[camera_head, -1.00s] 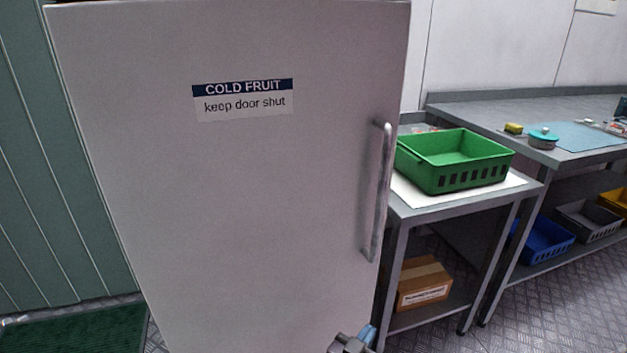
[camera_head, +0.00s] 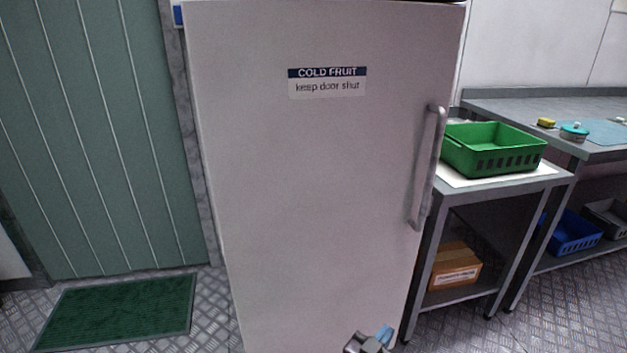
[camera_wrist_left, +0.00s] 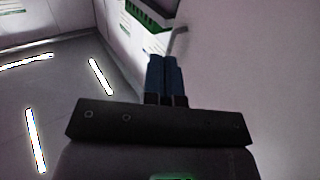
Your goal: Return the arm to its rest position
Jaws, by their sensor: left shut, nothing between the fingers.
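My left gripper (camera_head: 386,334) shows at the bottom edge of the head view, low in front of the white fridge door (camera_head: 310,190). In the left wrist view its two blue fingers (camera_wrist_left: 167,78) are together with nothing between them. The fridge door carries a "COLD FRUIT keep door shut" label (camera_head: 327,82) and a vertical metal handle (camera_head: 426,170) on its right side. The door looks shut. The gripper is well below the handle and apart from it. My right gripper is not in view.
A green crate (camera_head: 492,150) stands on a small metal table right of the fridge, with a cardboard box (camera_head: 455,268) on the shelf below. A long bench (camera_head: 530,106) stands farther right. A green mat (camera_head: 117,311) lies on the floor at left, where the floor is clear.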

